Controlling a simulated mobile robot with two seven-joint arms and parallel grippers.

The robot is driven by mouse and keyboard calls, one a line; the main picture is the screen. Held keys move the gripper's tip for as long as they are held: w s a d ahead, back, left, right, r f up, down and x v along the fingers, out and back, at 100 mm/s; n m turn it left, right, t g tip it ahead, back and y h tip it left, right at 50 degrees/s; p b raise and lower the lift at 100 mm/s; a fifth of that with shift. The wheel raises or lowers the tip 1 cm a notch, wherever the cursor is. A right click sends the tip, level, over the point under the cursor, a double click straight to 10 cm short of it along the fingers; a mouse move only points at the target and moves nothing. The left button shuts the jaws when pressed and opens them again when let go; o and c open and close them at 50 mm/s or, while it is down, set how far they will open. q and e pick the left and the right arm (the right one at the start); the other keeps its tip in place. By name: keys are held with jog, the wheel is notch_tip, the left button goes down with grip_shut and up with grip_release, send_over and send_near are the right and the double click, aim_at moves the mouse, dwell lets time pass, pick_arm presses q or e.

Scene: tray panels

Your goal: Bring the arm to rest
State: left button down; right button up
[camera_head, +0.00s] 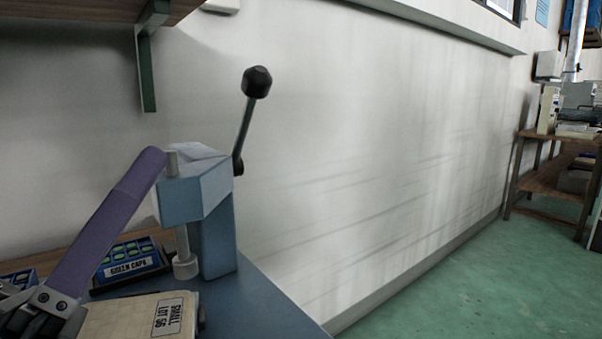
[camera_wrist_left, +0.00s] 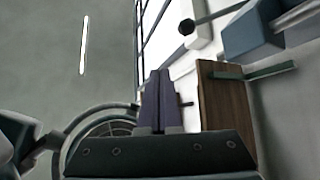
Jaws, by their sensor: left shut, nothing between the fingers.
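My left gripper (camera_head: 152,156) comes in at the lower left of the head view. Its long purple fingers point up and to the right, beside the press's upper part in the picture; I cannot tell whether they touch it. In the left wrist view the purple fingers (camera_wrist_left: 158,78) lie together, shut and empty. My right gripper is in neither view.
A blue lever press (camera_head: 212,225) with a black-knobbed lever (camera_head: 257,82) stands on the blue bench (camera_head: 262,310). A shelf bracket (camera_head: 148,60) hangs above. Floor (camera_head: 480,285) at right is clear.

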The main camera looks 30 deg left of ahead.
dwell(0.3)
pick_arm(q)
jog(key=w+d+r+m+g+h+p, duration=0.25)
jog(key=w+d+m+g+p, duration=0.3)
jog(key=g+p, duration=0.85)
jog(key=s+a+r+m+g+y+p, duration=0.1)
jog(key=s+r+m+g+p, duration=0.1)
jog(key=s+g+p, duration=0.35)
jog(key=s+r+m+g+p, duration=0.2)
jog(key=s+g+p, duration=0.1)
jog(key=s+p, duration=0.55)
notch_tip(320, 180, up, 36)
jog(key=p, duration=3.6)
jog(key=shift+w+p, duration=0.15)
jog(key=shift+p, duration=0.2)
jog(key=shift+f, duration=0.1)
jog(key=c, duration=1.5)
grip_release()
